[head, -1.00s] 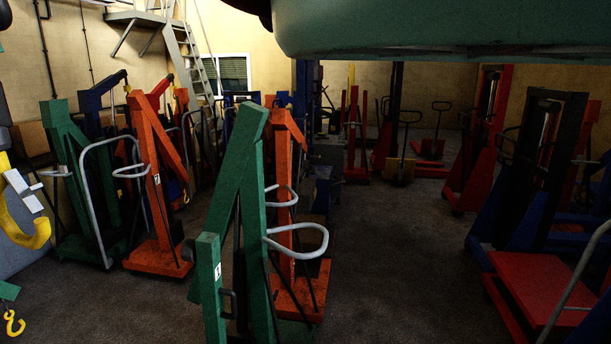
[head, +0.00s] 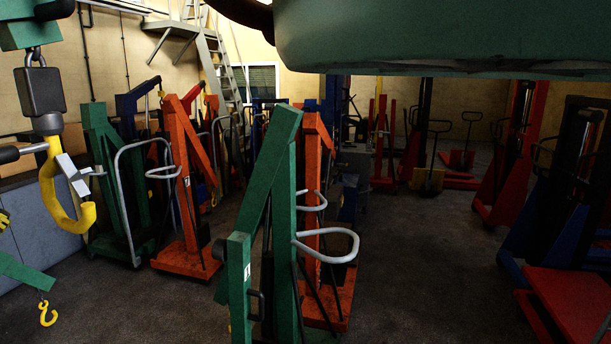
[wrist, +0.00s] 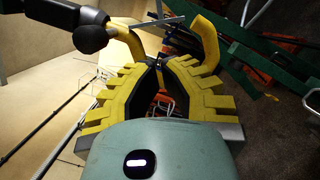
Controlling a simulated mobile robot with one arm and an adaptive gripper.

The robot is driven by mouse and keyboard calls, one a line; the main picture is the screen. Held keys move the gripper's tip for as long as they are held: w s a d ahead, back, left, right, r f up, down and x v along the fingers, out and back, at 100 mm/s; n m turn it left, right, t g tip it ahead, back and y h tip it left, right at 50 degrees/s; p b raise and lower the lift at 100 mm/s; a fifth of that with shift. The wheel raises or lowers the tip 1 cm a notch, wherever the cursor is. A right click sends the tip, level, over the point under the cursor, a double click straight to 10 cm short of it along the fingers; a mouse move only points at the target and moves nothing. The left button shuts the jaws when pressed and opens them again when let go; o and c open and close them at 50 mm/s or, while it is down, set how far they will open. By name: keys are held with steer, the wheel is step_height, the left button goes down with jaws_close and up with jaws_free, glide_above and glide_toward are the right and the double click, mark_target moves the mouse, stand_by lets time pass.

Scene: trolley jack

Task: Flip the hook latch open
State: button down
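A large yellow hook (head: 62,200) hangs from a dark block (head: 40,92) at the left of the head view. Its silver latch (head: 72,174) lies across the hook's opening. In the wrist view the hook (wrist: 207,42) curves beyond my fingertips, with the grey latch (wrist: 158,20) near the top. My gripper (wrist: 158,66) has yellow stepped finger pads whose dark tips come together just short of the hook; I see nothing held between them. At the left edge of the head view, a small yellow and black piece (head: 3,222) appears to be part of my gripper.
A green crane (head: 262,220) and an orange crane (head: 190,190) stand close in front. A small yellow hook (head: 46,314) hangs at lower left. A red platform (head: 568,300) is at lower right. Open floor (head: 430,270) lies between.

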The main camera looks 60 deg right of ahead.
mark_target(76, 176)
steer(key=shift+d, duration=0.1)
steer(key=w+d+r+p, duration=0.1)
steer(key=d+p, duration=0.6)
steer(key=d, duration=0.3)
steer(key=shift+w, duration=0.2)
